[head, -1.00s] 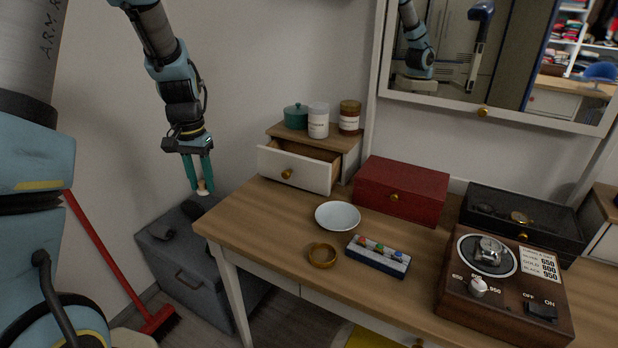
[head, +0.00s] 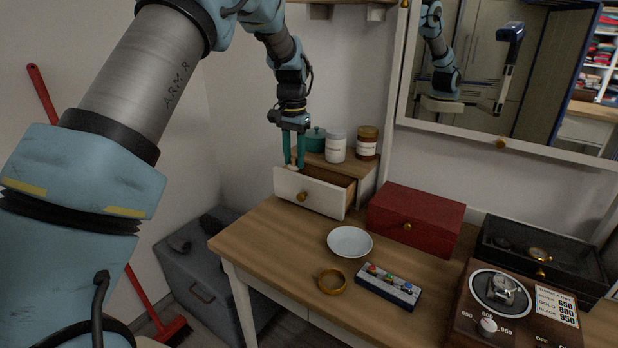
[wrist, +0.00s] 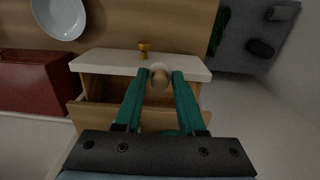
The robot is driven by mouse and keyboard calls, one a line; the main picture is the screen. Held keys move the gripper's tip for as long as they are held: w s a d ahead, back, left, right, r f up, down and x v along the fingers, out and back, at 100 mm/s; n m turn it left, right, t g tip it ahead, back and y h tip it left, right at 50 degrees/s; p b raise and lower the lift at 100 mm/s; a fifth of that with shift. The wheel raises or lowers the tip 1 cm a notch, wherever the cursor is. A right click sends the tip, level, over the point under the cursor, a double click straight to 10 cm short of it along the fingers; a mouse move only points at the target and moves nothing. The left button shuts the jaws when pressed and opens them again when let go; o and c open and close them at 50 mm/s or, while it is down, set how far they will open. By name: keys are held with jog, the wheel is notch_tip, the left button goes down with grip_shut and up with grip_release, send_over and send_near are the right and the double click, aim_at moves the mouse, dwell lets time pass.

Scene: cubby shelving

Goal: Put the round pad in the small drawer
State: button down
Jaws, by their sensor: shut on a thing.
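The round pad (wrist: 159,75) is a small pale disc with a tan knob-like part, held between the teal fingertips of my gripper (wrist: 158,86). In the head view my gripper (head: 294,164) is shut on it, just above the front-left edge of the small drawer (head: 309,192). The small drawer has a white front and a brass knob, and is pulled open; its inside is partly visible. In the wrist view the drawer's white front edge (wrist: 112,63) passes just under the pad. I cannot tell whether the pad touches it.
A teal pot (head: 315,140), a white jar (head: 336,147) and a brown jar (head: 367,143) stand on top of the drawer unit. A red box (head: 416,218), white dish (head: 349,241), brass ring (head: 332,282) and a tray of coloured knobs (head: 388,287) are on the table.

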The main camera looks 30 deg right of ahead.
aim_at(307, 181)
jog(key=w+d+p, duration=0.2)
jog(key=w+d, duration=0.1)
jog(key=d, duration=0.2)
jog(key=f+p, duration=0.2)
jog(key=f, duration=0.5)
jog(key=shift+d, duration=0.2)
notch_tip(307, 181, down, 4)
jog(key=shift+r+p, duration=0.1)
jog(key=shift+p, duration=0.45)
jog(key=shift+w+d+f+p, duration=0.2)
jog(key=shift+d+f+p, duration=0.1)
jog(key=shift+d+p, duration=0.1)
jog(key=shift+f, duration=0.1)
jog(key=shift+f, duration=0.1)
jog(key=c, duration=0.5)
grip_release()
